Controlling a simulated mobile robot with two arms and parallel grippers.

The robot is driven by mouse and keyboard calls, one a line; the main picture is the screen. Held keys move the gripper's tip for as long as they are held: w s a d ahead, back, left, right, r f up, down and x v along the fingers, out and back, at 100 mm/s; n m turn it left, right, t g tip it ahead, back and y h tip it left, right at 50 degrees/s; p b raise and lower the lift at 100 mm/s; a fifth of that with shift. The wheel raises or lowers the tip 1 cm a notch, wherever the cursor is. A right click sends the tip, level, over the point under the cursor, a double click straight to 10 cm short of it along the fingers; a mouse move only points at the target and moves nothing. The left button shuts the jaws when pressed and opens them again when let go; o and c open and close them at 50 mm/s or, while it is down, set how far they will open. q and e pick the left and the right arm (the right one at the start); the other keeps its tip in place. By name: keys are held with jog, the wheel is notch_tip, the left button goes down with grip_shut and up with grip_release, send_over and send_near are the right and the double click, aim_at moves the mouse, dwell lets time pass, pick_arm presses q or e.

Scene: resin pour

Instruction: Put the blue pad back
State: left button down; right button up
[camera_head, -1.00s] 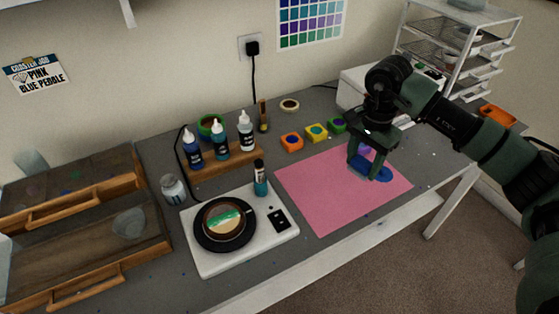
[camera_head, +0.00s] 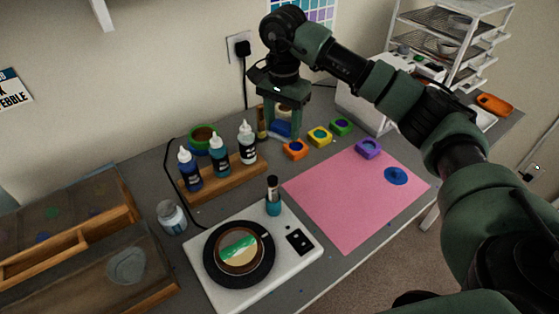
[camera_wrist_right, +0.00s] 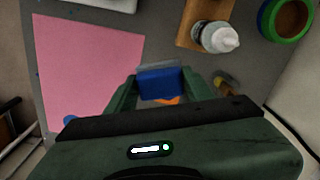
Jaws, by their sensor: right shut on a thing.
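The blue pad (camera_head: 280,129) is between the fingers of my right gripper (camera_head: 284,128), at the back of the table left of the orange pad (camera_head: 293,149). In the right wrist view the blue pad (camera_wrist_right: 160,83) shows between the fingers, and my right gripper (camera_wrist_right: 158,85) is shut on it. An orange thing shows partly hidden beneath it. I cannot tell whether the pad touches the table. A round blue mark (camera_head: 396,176) is on the pink sheet (camera_head: 345,205). My left gripper is not in view.
Yellow (camera_head: 320,136), green (camera_head: 341,126) and purple (camera_head: 368,147) pads stand to the right, the purple one at the sheet's edge. A wooden rack (camera_head: 225,184) of bottles stands close on the left. A white scale (camera_head: 300,262) is in front.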

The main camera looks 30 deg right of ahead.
jog(key=p, duration=0.2)
send_over(282, 171)
notch_tip(282, 171, down, 8)
jog(key=shift+r, duration=0.15)
jog(key=shift+f, duration=0.6)
notch_tip(282, 171, down, 3)
jog(key=shift+f+p, duration=0.15)
jog(key=shift+p, duration=0.2)
jog(key=shift+f, duration=0.35)
jog(key=shift+f, duration=0.2)
jog(key=o, duration=1)
jog(key=shift+o, duration=0.2)
jog(key=shift+r, duration=0.15)
